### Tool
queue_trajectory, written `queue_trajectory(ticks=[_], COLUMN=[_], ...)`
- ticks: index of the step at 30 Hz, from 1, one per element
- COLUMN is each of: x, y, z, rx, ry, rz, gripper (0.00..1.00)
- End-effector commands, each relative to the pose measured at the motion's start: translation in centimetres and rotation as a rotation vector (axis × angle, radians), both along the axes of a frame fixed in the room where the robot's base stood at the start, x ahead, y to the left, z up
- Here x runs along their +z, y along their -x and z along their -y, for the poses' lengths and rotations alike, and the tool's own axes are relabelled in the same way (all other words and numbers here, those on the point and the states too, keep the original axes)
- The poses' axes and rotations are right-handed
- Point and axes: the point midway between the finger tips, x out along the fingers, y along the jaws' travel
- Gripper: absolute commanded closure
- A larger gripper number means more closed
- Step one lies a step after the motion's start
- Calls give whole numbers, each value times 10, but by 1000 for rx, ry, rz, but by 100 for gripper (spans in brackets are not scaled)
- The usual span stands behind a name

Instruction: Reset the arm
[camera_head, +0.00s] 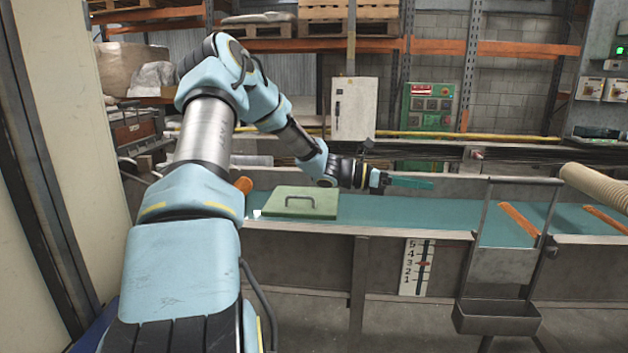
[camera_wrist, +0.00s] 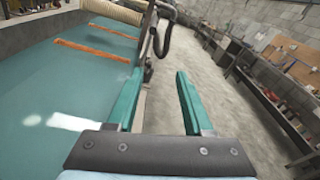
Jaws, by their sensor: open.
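My gripper (camera_head: 408,182) is at the end of my light blue arm, which reaches out over the teal trough. In the head view its teal fingers point to the right, above the trough's surface. In the wrist view the two teal fingers of my gripper (camera_wrist: 157,95) stand apart with nothing between them. Beyond the fingers, the wrist view shows grey floor and the trough's edge.
A green lid with a handle (camera_head: 299,203) lies across the trough (camera_head: 370,214) near my forearm. A metal frame with a bin (camera_head: 497,317) stands at the right. A workbench (camera_wrist: 262,95) lines the wall.

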Motion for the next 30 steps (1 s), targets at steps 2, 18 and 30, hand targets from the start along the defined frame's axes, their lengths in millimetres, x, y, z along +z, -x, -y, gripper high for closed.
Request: queue_trajectory(ticks=[2,18,30], x=[-8,-85,-81], y=[8,104,180], z=[-3,-96,-285], rx=[-20,-404,-1133], ry=[-44,-550,-925], rz=[41,631,1371], gripper=[48,48,48])
